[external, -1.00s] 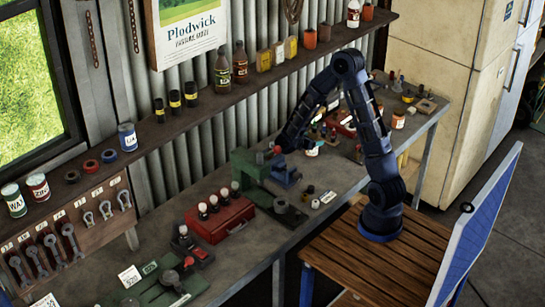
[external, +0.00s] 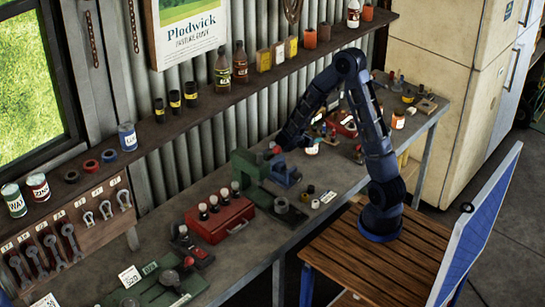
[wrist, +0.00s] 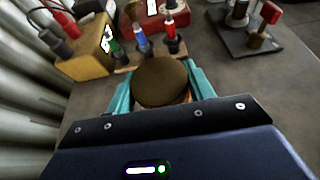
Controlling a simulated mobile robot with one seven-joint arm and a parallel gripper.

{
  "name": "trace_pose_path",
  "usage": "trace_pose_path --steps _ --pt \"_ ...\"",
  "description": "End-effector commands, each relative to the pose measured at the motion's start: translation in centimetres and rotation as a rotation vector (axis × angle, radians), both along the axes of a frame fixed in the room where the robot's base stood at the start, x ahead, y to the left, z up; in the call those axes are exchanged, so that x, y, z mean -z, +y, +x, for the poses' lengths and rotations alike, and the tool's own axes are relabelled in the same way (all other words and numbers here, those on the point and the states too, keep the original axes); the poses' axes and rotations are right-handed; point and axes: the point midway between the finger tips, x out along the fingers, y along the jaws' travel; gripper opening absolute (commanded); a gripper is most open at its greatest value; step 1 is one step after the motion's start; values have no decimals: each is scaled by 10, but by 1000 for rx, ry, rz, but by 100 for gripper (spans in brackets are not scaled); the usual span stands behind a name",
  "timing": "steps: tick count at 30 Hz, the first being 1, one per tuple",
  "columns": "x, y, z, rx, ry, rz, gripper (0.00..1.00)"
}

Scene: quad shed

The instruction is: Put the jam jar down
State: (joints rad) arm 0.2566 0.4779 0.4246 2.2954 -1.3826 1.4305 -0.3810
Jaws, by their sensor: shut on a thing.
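The jam jar shows in the wrist view as a round brown lid (wrist: 160,82) seen from above, between the teal fingers of my gripper (wrist: 160,74). The fingers are shut on it, one at each side. In the external view, a small jar with a pale label (external: 312,148) shows beside the end of my forearm, and it appears to be the held one.
A stand with screwdrivers (wrist: 171,45) is just beyond the jar. A yellow box (wrist: 85,55) with leads is at left, a red box (wrist: 150,17) behind. A black tool with a red handle (wrist: 262,40) is at right. Bare bench (wrist: 245,80) lies right of the jar.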

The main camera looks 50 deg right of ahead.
Motion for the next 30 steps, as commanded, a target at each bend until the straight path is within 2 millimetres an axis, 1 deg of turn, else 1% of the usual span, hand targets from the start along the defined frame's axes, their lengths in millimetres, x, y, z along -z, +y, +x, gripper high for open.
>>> trace_pose_path --steps 8,15,21,27,30 --pt "-48 1 0 0 -7 -1 8" --pt "-100 0 0 1 -7 -1 8" --pt "-141 1 0 0 -5 -1 8" --pt "-171 1 0 0 -3 0 8" --pt "-181 0 0 1 -2 0 8"
